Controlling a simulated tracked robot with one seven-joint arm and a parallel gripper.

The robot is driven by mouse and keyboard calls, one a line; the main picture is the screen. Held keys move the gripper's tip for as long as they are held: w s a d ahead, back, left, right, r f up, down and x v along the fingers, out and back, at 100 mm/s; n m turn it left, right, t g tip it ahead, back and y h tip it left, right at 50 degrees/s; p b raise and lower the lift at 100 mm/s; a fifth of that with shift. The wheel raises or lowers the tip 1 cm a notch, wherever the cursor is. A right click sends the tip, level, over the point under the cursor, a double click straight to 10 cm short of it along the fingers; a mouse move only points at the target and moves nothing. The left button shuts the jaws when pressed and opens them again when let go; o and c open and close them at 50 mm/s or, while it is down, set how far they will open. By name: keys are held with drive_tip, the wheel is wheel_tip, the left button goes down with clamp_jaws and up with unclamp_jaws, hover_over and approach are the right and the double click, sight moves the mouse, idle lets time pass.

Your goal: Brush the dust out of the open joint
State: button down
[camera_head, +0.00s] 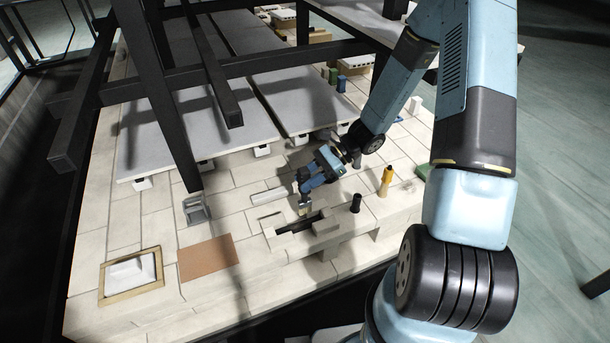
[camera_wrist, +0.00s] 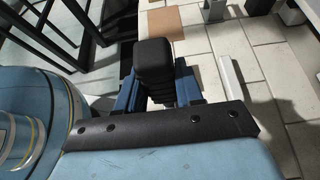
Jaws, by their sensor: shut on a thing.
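My gripper (camera_head: 307,190) is over the brick deck, reaching down just above the open joint (camera_head: 298,226), a dark slot among raised pale bricks. Its blue jaws are shut on a brush (camera_head: 304,209), whose small tan tip shows below them at the slot's back edge. Whether the tip touches the brick is too small to tell. In the wrist view, a black block-like part, seemingly the brush handle (camera_wrist: 155,60), stands between the blue jaws (camera_wrist: 157,88) and hides the tip and the joint. Dust in the joint cannot be made out.
A black cylinder (camera_head: 356,203) and a yellow post-like object (camera_head: 387,180) stand right of the joint. A pale bar (camera_head: 269,195) lies to the left. A brown plate (camera_head: 207,258), a framed white tray (camera_head: 131,274) and a grey holder (camera_head: 195,208) are further left.

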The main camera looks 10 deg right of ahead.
sight(300, 191)
drive_tip(key=shift+r, duration=0.15)
drive_tip(key=shift+f, duration=2.55)
drive_tip(key=shift+s+a, duration=0.1)
drive_tip(key=shift+s+a, duration=0.25)
drive_tip(key=shift+a, duration=0.65)
drive_tip(key=shift+s+a, duration=0.25)
drive_tip(key=shift+a, duration=0.65)
drive_tip(key=shift+f, duration=0.85)
drive_tip(key=shift+d, duration=0.15)
